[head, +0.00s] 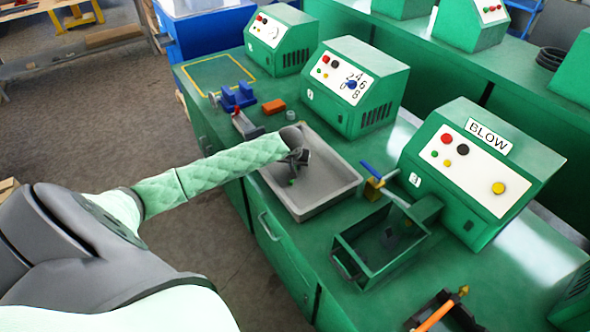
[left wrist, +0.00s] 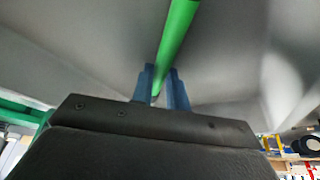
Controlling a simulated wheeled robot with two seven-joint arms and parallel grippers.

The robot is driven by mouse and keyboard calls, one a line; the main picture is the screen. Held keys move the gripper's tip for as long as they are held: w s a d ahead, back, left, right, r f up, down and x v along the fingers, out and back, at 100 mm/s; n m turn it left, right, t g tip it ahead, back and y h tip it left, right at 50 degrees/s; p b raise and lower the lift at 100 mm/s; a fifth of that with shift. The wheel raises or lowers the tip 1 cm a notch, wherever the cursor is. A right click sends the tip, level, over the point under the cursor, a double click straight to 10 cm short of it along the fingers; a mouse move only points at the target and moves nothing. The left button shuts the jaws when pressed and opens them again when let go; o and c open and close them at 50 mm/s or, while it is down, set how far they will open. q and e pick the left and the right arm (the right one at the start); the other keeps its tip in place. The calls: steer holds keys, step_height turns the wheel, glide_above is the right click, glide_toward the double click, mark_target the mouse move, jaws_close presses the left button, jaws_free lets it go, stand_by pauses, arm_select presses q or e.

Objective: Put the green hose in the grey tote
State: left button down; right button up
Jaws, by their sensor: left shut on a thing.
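The grey tote (head: 335,187) is a shallow open tray on the green bench, in the middle of the head view. My left gripper (head: 294,170) is over the tote's left part, pointing down into it. In the left wrist view its two blue fingers (left wrist: 161,85) are shut on the green hose (left wrist: 179,35), a thin bright green length running up the picture. Grey surfaces that look like the tote's inside fill most of that view. In the head view the gripper hides most of the hose, and I cannot tell whether it touches the tote floor. My right gripper is not in view.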

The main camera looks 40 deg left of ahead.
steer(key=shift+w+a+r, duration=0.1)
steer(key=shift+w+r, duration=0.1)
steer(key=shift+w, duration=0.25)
arm_select(q)
steer(key=shift+f, duration=0.35)
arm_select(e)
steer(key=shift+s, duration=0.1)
arm_select(q)
steer(key=c, duration=1.4)
jaws_free()
steer(key=shift+s+f, duration=0.1)
steer(key=shift+f, duration=0.05)
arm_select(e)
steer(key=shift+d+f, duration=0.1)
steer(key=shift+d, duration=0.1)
